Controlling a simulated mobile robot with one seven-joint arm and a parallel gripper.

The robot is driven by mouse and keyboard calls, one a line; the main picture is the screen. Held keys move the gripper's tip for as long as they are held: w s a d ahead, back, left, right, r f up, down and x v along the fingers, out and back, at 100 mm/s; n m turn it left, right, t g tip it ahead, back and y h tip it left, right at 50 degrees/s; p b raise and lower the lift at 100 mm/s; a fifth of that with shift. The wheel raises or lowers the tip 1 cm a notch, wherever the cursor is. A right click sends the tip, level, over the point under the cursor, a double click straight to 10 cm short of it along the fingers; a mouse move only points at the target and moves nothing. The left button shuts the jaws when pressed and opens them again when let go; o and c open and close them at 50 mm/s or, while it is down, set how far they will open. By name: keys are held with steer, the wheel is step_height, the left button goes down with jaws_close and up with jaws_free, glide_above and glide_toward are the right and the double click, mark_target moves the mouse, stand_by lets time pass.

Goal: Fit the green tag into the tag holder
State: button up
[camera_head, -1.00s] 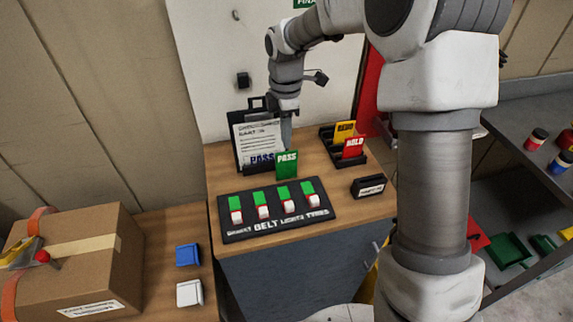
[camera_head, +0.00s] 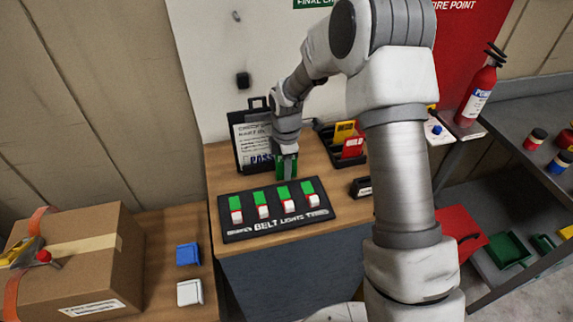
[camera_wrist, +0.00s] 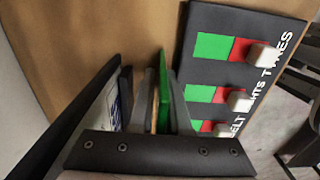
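The green tag (camera_head: 279,167) stands upright on the wooden stand top, behind the switch panel; it was marked PASS in the earlier view. In the wrist view it shows edge-on (camera_wrist: 165,90). My gripper (camera_head: 288,177) is lowered over the tag. In the wrist view its fingers (camera_wrist: 160,110) lie on either side of the tag, with a gap visible on the left side, so it looks open. A small black block with a white label (camera_head: 361,187), perhaps the tag holder, sits at the stand's right, partly hidden by my arm.
A dark switch panel (camera_head: 240,233) lies just in front of the tag. A clipboard (camera_head: 241,150) leans close behind it. A black rack (camera_head: 328,137) with yellow and red cards stands at the back right. A cardboard box (camera_head: 105,262) and blue and white blocks are at left.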

steer(key=shift+c, duration=0.3)
jaws_close()
steer(key=shift+r, duration=0.1)
steer(key=shift+w+r, duration=0.1)
steer(key=shift+r, duration=0.4)
step_height(320, 180, up, 3)
steer(key=shift+f, duration=0.15)
steer(key=s+d+r, duration=0.6)
steer(key=d+r, duration=0.1)
steer(key=d, duration=0.2)
steer(key=shift+s+d+b, duration=0.35)
steer(key=shift+s+b, duration=0.05)
steer(key=shift+r, duration=0.1)
